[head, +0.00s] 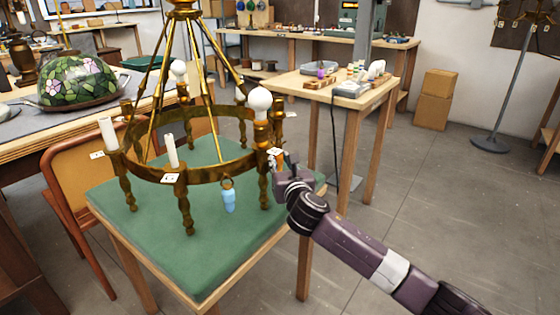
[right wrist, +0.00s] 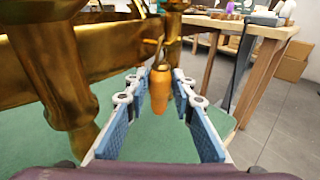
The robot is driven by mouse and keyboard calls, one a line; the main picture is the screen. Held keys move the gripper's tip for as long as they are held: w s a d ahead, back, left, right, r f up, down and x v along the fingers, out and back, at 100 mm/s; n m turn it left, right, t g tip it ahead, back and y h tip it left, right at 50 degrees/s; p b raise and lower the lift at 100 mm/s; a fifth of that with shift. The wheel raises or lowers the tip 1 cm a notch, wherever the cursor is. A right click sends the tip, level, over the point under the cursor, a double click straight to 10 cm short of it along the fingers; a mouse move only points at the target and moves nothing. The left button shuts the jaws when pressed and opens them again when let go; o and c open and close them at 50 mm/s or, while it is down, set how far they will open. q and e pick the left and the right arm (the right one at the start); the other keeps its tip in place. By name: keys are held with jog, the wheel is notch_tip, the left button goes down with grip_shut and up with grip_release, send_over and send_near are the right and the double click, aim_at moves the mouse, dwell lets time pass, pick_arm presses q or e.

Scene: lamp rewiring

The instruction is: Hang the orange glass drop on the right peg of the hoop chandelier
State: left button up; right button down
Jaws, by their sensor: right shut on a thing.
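The hoop chandelier (head: 205,178) is a brass ring with candle holders, hanging by rods over a green-topped table. The orange glass drop (right wrist: 160,90) is upright between the fingertips of my right gripper (right wrist: 160,86), which is shut on it. The drop's metal cap and wire loop point up, close to brass parts of the chandelier. In the head view the drop is small and partly hidden by my right gripper (head: 281,164), at the ring's right side. The right peg is hard to make out; I cannot tell whether the loop touches it. My left gripper is not in view.
A blue drop (head: 229,198) hangs from the ring's front. The green-topped table (head: 200,265) is clear below the ring. A wooden side table (head: 375,98) with small items stands behind on the right. A stained-glass shade (head: 80,82) sits on the left bench. Open floor lies to the right.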

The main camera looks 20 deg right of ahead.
jog(key=c, duration=1.6)
grip_release()
jog(key=shift+f, duration=0.1)
